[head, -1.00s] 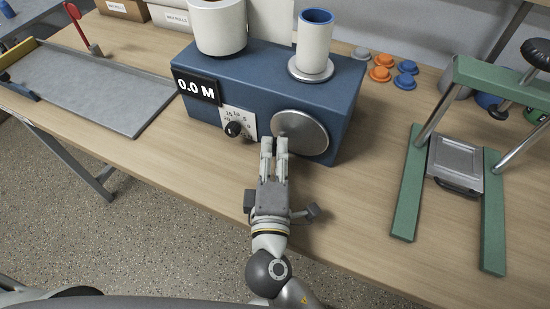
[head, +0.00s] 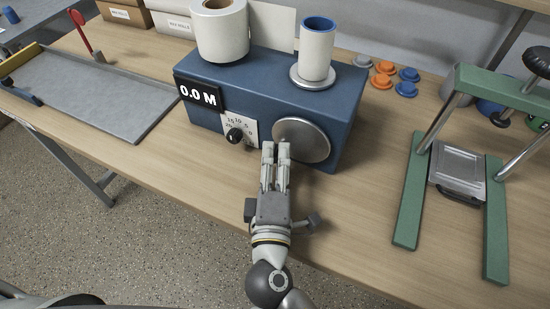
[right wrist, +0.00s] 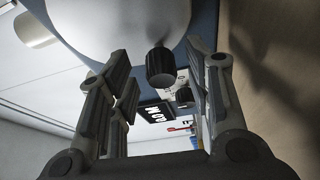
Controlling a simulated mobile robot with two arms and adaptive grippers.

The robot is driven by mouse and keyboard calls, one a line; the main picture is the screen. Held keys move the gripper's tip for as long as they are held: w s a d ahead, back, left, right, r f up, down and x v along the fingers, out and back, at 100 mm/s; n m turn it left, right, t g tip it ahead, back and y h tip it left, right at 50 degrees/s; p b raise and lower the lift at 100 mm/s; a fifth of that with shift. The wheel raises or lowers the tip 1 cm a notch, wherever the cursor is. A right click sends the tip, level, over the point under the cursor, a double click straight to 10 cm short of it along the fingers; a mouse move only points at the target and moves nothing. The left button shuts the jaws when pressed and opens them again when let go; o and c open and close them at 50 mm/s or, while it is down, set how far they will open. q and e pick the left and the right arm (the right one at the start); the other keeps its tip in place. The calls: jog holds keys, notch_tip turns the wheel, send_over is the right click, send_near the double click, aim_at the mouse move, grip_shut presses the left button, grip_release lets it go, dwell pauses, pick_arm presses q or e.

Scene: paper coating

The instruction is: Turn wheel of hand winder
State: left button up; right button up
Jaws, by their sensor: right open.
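In the right wrist view the wheel (right wrist: 105,22) fills the top, with a black handle knob (right wrist: 161,68) between the spread fingers (right wrist: 160,85). The gripper is open; I see no clear contact with the knob. My left gripper is not in view.
A white roll (head: 222,35) and a white tube with a blue core (head: 317,50) stand on the winder. A black dial knob (head: 234,135) is left of the wheel. A green-framed press (head: 410,190) stands right, a grey tray (head: 90,95) left. Bench front is clear.

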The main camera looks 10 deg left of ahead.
jog(key=s, duration=0.7)
jog(key=s+d, duration=0.1)
jog(key=s, duration=0.3)
jog(key=shift+s+f, duration=0.15)
jog(key=shift+s, duration=0.15)
